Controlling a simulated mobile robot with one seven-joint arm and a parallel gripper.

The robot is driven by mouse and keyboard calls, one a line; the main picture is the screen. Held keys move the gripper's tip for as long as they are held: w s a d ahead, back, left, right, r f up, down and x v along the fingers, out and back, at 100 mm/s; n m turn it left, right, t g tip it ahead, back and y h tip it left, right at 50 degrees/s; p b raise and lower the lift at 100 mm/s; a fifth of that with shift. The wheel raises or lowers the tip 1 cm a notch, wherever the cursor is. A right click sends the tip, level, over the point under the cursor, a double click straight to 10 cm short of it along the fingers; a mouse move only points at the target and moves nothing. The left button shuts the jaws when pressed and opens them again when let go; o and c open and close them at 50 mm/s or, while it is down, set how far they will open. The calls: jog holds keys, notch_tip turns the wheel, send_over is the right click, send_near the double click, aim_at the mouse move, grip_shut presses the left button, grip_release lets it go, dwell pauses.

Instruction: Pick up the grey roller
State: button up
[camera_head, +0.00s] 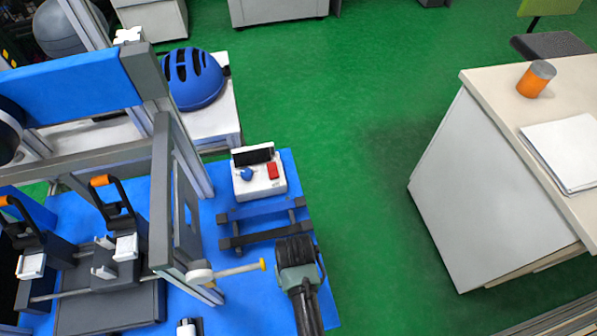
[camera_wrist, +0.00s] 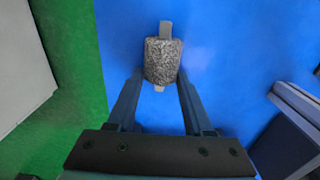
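The grey roller (camera_wrist: 163,58) shows in the wrist view as a speckled cylinder with a plain grey shaft end at top and bottom. It lies between the fingertips of my gripper (camera_wrist: 162,76). The fingers slant inward and touch it on both sides, so my gripper looks shut on it. Plain blue surface shows around it; I cannot tell its height above that surface. In the head view I cannot make out the roller, and my arm's end (camera_head: 297,262) is over the right part of the blue table.
A dark two-bar stand (camera_head: 265,222) on the blue table (camera_head: 255,310) is empty. Beyond it is a white control box (camera_head: 257,180). A yellow-tipped rod (camera_head: 238,269) and a grey metal frame (camera_head: 160,190) stand close on the left. Green floor (camera_head: 360,160) is clear to the right.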

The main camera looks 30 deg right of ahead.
grip_shut()
